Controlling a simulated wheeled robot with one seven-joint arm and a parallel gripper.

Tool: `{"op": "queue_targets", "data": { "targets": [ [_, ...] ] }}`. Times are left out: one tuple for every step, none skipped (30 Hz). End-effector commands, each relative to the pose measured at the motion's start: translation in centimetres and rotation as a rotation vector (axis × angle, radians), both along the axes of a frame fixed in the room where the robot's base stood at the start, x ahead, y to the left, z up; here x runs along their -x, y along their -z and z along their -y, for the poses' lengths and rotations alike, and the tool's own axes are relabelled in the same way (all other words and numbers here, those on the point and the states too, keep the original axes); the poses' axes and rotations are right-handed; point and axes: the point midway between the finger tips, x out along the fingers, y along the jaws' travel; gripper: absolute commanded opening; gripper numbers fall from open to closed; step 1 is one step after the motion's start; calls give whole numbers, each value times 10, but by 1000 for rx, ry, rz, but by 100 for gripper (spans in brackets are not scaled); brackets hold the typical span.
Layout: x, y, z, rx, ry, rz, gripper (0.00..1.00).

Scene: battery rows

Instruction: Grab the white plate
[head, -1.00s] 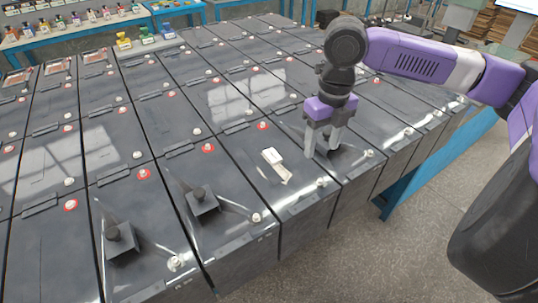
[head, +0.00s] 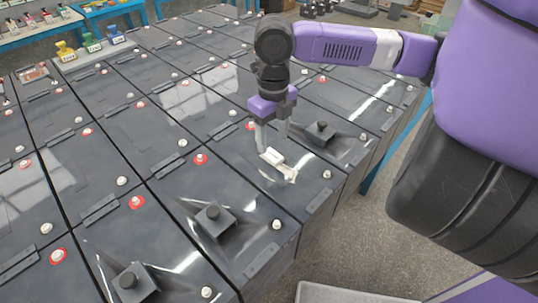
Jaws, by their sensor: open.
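The white plate (head: 274,157) is a small, pale rectangular piece with a longer off-white part reaching down to the right. It lies on top of a black battery near the front edge of the rows, where other batteries have a black knob. My gripper (head: 270,146) is open and points down. Its two grey fingers are at the far side of the plate, just above it or beside it. I cannot tell whether a fingertip touches it.
Black batteries (head: 120,110) with white terminals stand in close rows. Black knobs on square bases rise from neighbouring batteries, at the left (head: 213,214) and right (head: 321,130). Small coloured items (head: 90,42) stand at the back left. Open floor (head: 345,245) lies at the front right.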

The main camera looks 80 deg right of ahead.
Motion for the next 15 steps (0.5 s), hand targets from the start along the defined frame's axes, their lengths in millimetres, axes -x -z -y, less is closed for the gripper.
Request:
{"op": "queue_targets", "data": {
  "targets": [
    [0, 4, 0, -1, 1, -2, 56],
    [0, 7, 0, -2, 1, -1, 56],
    [0, 11, 0, -3, 1, -1, 56],
    [0, 16, 0, -2, 0, -1, 56],
    [1, 20, 0, -3, 1, -1, 56],
    [0, 26, 1, -2, 1, -1, 56],
    [0, 30, 1, -3, 2, -1, 56],
    [0, 36, 1, -3, 2, -1, 56],
    [0, 41, 1, -1, 2, 0, 56],
    [0, 44, 1, -2, 2, 0, 56],
    [0, 46, 1, -2, 1, 0, 56],
    [0, 49, 1, -1, 1, 1, 56],
    [0, 50, 1, 1, 0, 1, 56],
    [0, 51, 1, 1, 0, 1, 56],
    [0, 52, 1, 1, 0, 1, 56]
  ]
}}
